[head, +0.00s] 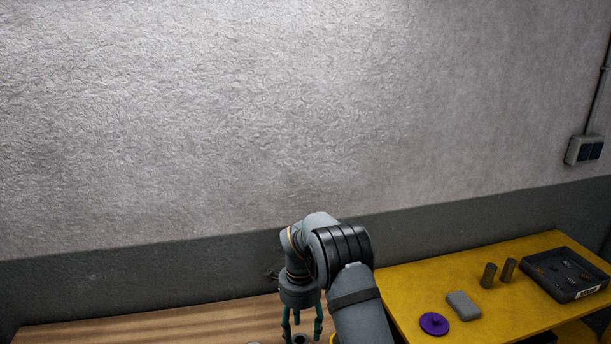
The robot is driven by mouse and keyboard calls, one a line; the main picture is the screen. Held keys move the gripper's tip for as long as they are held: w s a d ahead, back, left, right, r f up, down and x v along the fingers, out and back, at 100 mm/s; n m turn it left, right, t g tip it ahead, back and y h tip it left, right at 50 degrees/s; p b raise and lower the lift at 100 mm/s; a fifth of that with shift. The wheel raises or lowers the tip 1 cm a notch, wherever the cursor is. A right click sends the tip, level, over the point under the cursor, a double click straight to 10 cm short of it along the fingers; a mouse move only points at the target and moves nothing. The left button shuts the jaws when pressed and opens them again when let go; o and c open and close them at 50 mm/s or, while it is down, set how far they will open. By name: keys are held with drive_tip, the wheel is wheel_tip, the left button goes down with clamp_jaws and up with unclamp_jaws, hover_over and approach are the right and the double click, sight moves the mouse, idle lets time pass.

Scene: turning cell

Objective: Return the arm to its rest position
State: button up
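My arm reaches in from the bottom of the head view and bends down over a wooden bench (150,328). My gripper (302,335) points down with its teal fingers spread apart. A small grey round part with a dark centre (300,339) shows between the fingers at the picture's bottom edge. I cannot tell how far below the fingers it lies; no finger visibly presses on it. The fingertips are close to the lower edge of the picture.
To the right, a yellow table (420,275) carries a purple disc (434,323), a grey block (463,306), two upright metal cylinders (489,275) and a dark tray (536,286) with small parts. The wall (200,130) stands behind. The space above both surfaces is clear.

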drive_tip(key=shift+a+f, duration=0.1)
drive_tip(key=shift+f, duration=0.4)
